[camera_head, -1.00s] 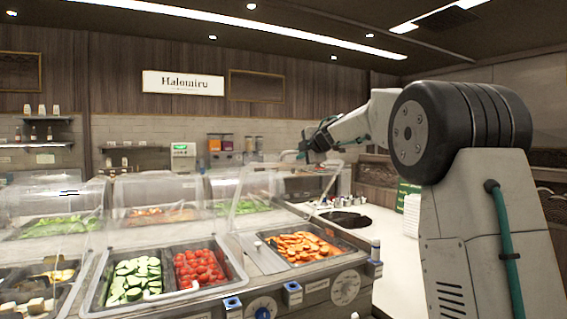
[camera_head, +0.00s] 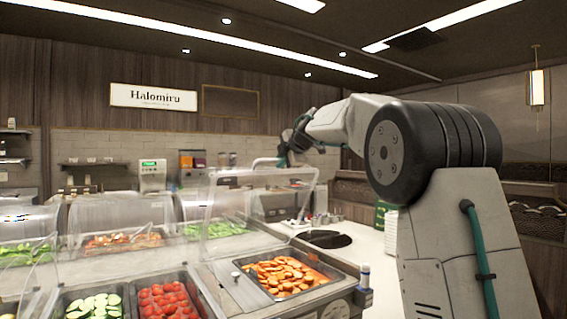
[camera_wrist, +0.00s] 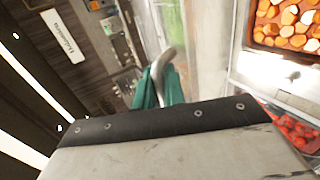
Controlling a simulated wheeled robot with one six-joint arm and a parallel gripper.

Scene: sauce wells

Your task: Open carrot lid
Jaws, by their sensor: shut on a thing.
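The carrot lid (camera_head: 262,188) is a clear panel raised at a tilt above and behind the pan of sliced carrots (camera_head: 285,276), which lies uncovered. My gripper (camera_head: 284,158) is at the lid's upper edge, by its pale handle (camera_head: 262,162). In the wrist view, the teal fingers of my gripper (camera_wrist: 166,82) are shut around the curved metal handle (camera_wrist: 162,62). The carrots also show there at the upper right (camera_wrist: 290,22). The fingertips are small in the head view, and part of the grip is hidden by my arm.
Tomatoes (camera_head: 162,302) and cucumber slices (camera_head: 95,305) lie in pans left of the carrots. Other clear covers stand over the green vegetables (camera_head: 215,228) behind. A white counter (camera_head: 366,243) with dark round wells (camera_head: 325,239) lies to the right. A small bottle (camera_head: 364,277) stands at the front corner.

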